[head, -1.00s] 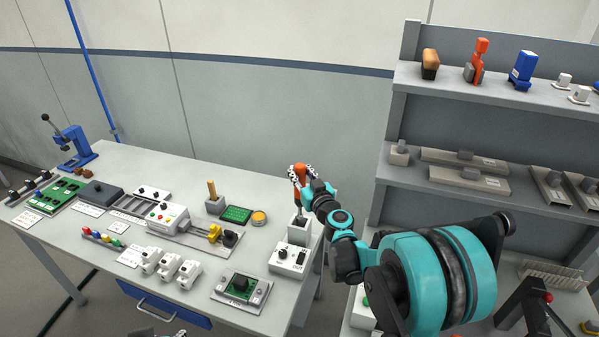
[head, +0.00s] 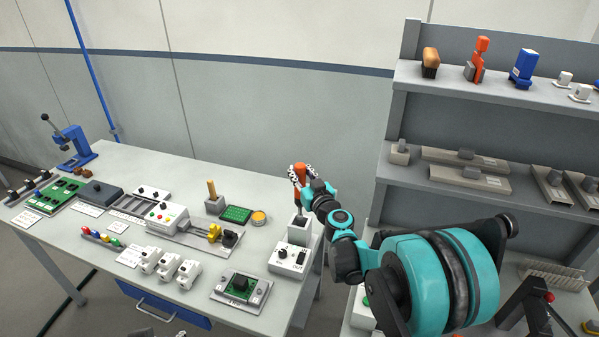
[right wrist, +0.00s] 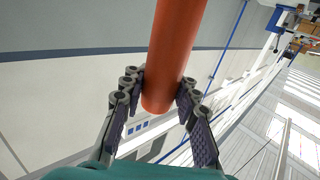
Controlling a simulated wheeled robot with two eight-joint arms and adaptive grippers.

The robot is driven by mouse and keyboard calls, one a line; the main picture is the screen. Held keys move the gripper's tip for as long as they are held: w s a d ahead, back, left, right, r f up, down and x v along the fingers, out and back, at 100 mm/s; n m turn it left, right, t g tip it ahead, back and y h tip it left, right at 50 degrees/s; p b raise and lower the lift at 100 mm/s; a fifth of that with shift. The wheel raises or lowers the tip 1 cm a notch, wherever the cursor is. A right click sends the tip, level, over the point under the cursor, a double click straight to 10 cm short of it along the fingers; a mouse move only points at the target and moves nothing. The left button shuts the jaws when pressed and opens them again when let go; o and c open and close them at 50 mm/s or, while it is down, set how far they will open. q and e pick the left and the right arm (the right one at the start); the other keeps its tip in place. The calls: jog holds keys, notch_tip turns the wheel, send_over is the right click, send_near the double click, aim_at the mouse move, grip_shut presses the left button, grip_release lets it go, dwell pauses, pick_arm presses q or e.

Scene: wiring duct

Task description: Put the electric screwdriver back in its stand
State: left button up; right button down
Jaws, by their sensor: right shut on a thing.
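The electric screwdriver has an orange handle (head: 300,172) and a dark, thin lower part, and it is upright at the right end of the workbench. My right gripper (head: 301,178) is shut around the handle. In the right wrist view the orange handle (right wrist: 172,60) lies between the two fingers (right wrist: 160,98). The stand, a grey block (head: 299,231), is directly below the screwdriver. The screwdriver's lower end meets the top of the stand; how deep it sits I cannot tell. My left gripper is not clearly in view.
A white box with knobs (head: 289,259) is just in front of the stand. A grey block with a wooden handle (head: 214,204), a green board (head: 236,214) and a yellow round tin (head: 259,218) are to the left. A grey shelf (head: 440,201) stands at the right.

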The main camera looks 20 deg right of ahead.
jog(key=shift+f+b, duration=4.9)
jog(key=shift+f, duration=1)
jog(key=c, duration=1.1)
grip_release()
jog(key=shift+o, duration=0.2)
jog(key=s+d, duration=0.1)
jog(key=s, duration=1.1)
jog(key=shift+d, duration=0.3)
jog(key=shift+r, duration=0.1)
